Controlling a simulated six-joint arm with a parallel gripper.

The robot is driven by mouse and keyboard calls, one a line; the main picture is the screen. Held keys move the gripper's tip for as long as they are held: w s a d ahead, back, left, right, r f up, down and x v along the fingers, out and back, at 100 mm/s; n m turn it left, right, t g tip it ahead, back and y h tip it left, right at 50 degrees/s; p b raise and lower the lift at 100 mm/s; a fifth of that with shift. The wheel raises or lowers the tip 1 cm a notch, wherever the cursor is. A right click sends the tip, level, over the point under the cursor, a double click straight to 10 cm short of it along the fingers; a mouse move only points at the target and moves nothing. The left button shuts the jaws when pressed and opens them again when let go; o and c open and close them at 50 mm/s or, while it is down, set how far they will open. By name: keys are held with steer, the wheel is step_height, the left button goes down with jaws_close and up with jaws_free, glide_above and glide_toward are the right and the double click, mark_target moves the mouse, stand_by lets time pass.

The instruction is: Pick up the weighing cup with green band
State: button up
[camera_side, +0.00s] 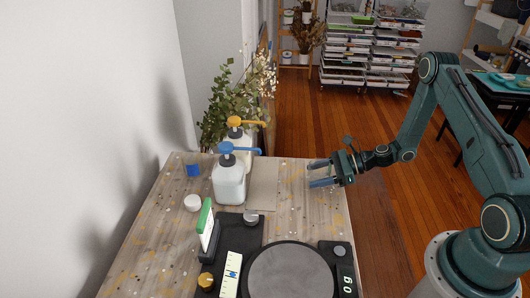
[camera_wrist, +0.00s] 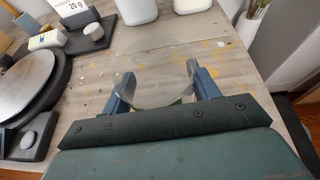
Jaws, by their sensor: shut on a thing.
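My gripper (camera_wrist: 160,90) is shut on a clear, see-through cup (camera_wrist: 155,72) in the wrist view, with one finger on each side of it. A little green shows low on the cup near my gripper's palm; the rest of any band is hidden or too faint to tell. In the side view my gripper (camera_side: 318,174) is over the right edge of the speckled wooden table (camera_side: 300,215). The cup can hardly be made out there. I cannot tell whether the cup touches the table.
Two white pump bottles, one with a blue pump (camera_side: 229,180) and one with a yellow pump (camera_side: 236,130), stand at the back. A black scale with a round grey plate (camera_side: 290,274) is at the front. A blue cup (camera_side: 193,170) and a white jar (camera_side: 192,202) stand left.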

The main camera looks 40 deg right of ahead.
step_height(320, 180, up, 17)
stand_by(0.6)
stand_by(0.6)
steer(key=shift+m+t+h, duration=0.6)
steer(key=shift+m+t, duration=0.1)
steer(key=shift+m, duration=0.1)
steer(key=s+a+f, duration=0.1)
steer(key=f, duration=0.4)
steer(key=s+a+f, duration=0.2)
steer(key=f, duration=0.3)
steer(key=s+a+f, duration=0.1)
steer(key=s+f, duration=0.1)
steer(key=f, duration=0.4)
steer(key=shift+a, duration=0.2)
steer(key=w+a, duration=0.3)
steer(key=w, duration=0.1)
steer(key=w+a, duration=0.8)
steer(key=w, duration=0.1)
steer(key=shift+a, duration=0.1)
